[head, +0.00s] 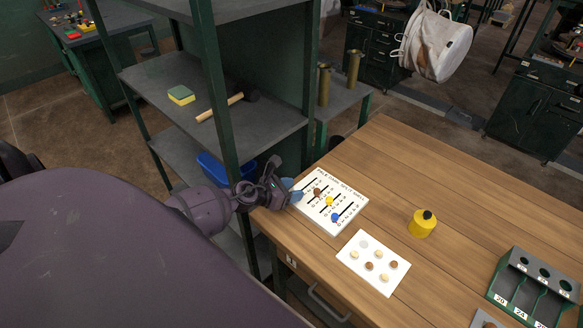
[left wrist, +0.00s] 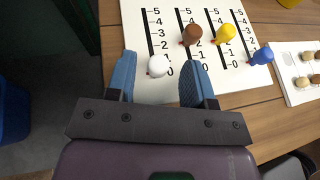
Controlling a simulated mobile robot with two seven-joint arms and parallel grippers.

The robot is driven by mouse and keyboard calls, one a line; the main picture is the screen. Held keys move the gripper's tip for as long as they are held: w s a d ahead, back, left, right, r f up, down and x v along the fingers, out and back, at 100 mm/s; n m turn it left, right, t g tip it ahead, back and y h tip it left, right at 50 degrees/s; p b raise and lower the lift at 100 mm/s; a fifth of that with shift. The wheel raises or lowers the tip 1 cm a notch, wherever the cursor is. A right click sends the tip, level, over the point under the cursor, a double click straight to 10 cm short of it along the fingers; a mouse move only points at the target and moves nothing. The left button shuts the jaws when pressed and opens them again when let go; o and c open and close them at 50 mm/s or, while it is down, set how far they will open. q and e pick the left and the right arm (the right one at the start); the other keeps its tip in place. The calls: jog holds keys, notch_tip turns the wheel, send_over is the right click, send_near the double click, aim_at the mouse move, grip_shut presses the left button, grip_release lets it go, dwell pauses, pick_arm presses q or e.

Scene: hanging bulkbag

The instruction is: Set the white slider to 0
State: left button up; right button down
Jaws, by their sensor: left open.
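The white slider board (head: 349,219) lies on the wooden table near its left edge. In the left wrist view, the white slider (left wrist: 158,66) sits low on the leftmost scale, beside the 1 and 0 marks; its exact value is hard to tell. My left gripper (left wrist: 160,75) is open, its blue fingers on either side of the white slider, with gaps to it. The left gripper (head: 291,191) reaches over the board's left edge in the head view and hides the white slider there. My right gripper is not in view.
Brown (left wrist: 191,34), yellow (left wrist: 225,33) and blue (left wrist: 262,56) sliders stand to the right on the same board. A white card (head: 356,267) with several round pieces, a yellow container (head: 421,226) and a green rack (head: 533,262) are on the table. A metal shelf (head: 165,89) stands close behind my left arm.

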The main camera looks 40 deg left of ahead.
pick_arm(q)
jog(key=v, duration=1)
jog(key=shift+s+a, duration=0.15)
jog(key=shift+s, duration=0.2)
jog(key=d+n, duration=0.1)
jog(key=n, duration=0.2)
jog(key=s+d+n+t, duration=0.1)
jog(key=n, duration=0.2)
jog(key=s+d+n+y, duration=0.1)
jog(key=d+n, duration=0.1)
jog(key=n, duration=0.1)
jog(key=shift+s+f+t, duration=0.1)
jog(key=shift+f+t, duration=0.2)
jog(key=shift+f, duration=0.1)
jog(key=s+d+f+n+g+y, duration=0.1)
jog(key=s+d+n, duration=0.3)
jog(key=n, duration=1.1)
jog(key=s+d+f+n+g+y, duration=0.1)
jog(key=s+d+n, duration=0.4)
jog(key=n, duration=1)
jog(key=shift+d+f+y, duration=0.8)
jog(key=shift+d+f, duration=0.15)
jog(key=shift+f, duration=0.1)
jog(key=shift+s, duration=0.1)
